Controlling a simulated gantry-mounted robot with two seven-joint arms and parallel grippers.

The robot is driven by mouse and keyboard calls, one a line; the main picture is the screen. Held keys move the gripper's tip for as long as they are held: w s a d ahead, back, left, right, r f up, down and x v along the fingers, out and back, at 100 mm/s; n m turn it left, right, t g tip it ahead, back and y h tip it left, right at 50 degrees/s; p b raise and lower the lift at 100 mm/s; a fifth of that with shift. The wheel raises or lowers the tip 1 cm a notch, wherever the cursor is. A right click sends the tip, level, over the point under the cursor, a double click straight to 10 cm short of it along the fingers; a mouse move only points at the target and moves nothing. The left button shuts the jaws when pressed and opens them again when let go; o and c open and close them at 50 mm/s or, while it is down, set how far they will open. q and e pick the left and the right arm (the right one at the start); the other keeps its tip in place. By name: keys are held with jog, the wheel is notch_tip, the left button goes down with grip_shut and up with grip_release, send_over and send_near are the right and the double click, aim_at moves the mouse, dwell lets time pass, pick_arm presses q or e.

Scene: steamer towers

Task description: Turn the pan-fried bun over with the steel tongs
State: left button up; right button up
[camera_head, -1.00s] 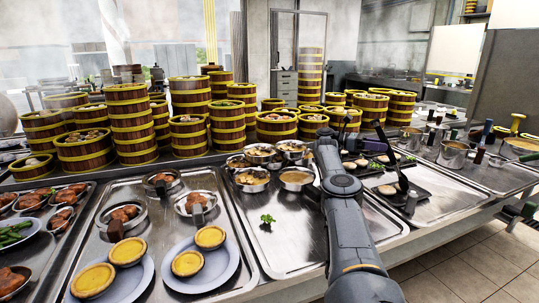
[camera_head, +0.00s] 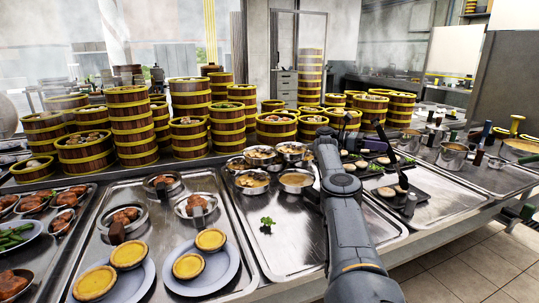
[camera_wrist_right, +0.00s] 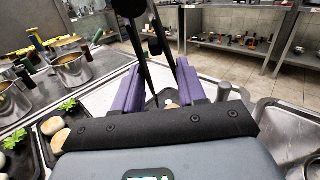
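My right gripper (camera_head: 374,144) reaches over the right-hand counter. In the right wrist view its two purple fingers (camera_wrist_right: 156,88) stand on both sides of the dark tongs (camera_wrist_right: 170,50), which look gripped between them. A pale bun (camera_head: 386,192) lies on that tray. In the wrist view a pale, browned bun (camera_wrist_right: 170,103) shows small between the fingers, partly hidden. My left gripper is out of view.
Another dark tray with several pale buns (camera_head: 361,164) and greens lies just behind. Metal pots (camera_head: 452,156) stand to the right, and small pans (camera_head: 296,180) to the left. Bamboo steamer towers (camera_head: 228,125) line the back. The steel tray left of my arm (camera_head: 285,250) is mostly bare.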

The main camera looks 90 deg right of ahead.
jog(key=shift+r+p, duration=1.75)
jog(key=shift+r, duration=0.4)
